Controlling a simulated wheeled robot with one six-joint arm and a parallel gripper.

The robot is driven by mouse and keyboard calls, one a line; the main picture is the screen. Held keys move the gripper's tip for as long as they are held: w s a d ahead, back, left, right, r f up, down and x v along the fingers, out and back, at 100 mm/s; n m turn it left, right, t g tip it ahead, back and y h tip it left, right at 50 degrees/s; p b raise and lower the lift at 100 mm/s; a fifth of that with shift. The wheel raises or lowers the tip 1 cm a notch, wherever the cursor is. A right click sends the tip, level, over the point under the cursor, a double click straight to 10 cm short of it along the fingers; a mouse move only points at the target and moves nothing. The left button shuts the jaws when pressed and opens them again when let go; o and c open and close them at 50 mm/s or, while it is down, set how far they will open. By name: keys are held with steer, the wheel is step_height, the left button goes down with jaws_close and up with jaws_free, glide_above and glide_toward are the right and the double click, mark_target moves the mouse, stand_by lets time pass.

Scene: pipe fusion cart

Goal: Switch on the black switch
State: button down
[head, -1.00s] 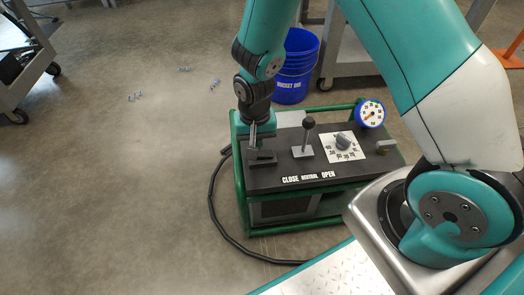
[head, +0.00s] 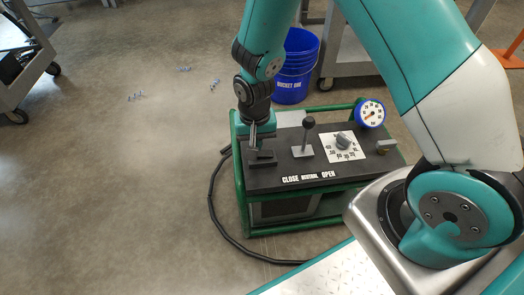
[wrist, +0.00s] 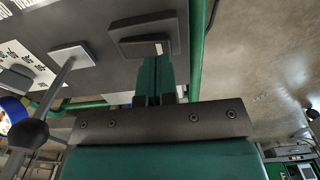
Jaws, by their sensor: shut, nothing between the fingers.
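The black switch (head: 262,158) sits at the left end of the cart's dark top panel. It shows in the wrist view as a dark rectangular block (wrist: 140,26) with a small light mark on its face. My gripper (head: 254,143) points down at the switch from above. Its fingers are shut together and empty, with the tips (wrist: 157,60) at or very near the switch's edge. I cannot tell whether they touch it. The fingers partly cover the switch in the head view, and its on or off position is unclear.
A black-knobbed lever (head: 309,124) stands right of the switch; its knob also shows in the wrist view (wrist: 28,134). A dial (head: 344,142) and a blue-rimmed gauge (head: 370,112) lie farther right. Green rails frame the cart. A blue bucket (head: 296,68) stands behind, and a black hose curves along the left floor.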

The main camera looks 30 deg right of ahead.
steer(key=shift+f+b, duration=0.7)
steer(key=shift+f, duration=0.6)
stand_by(0.4)
steer(key=shift+r, duration=0.1)
step_height(320, 180, up, 7)
steer(key=p, duration=0.6)
steer(key=shift+p, duration=0.4)
steer(key=shift+r, duration=0.15)
steer(key=s+a+r+n+y, duration=0.1)
steer(key=s+a+r+n, duration=0.1)
steer(key=s+r+n, duration=0.5)
steer(key=s+a+r+y, duration=0.15)
steer(key=s+r, duration=0.35)
steer(key=r, duration=0.6)
steer(key=s+a+r+n+y, duration=0.15)
steer(key=s+r+n, duration=0.25)
steer(key=s+r, duration=0.45)
step_height(320, 180, up, 28)
steer(key=w+p, duration=0.2)
steer(key=p, duration=2.5)
steer(key=shift+d, duration=0.25)
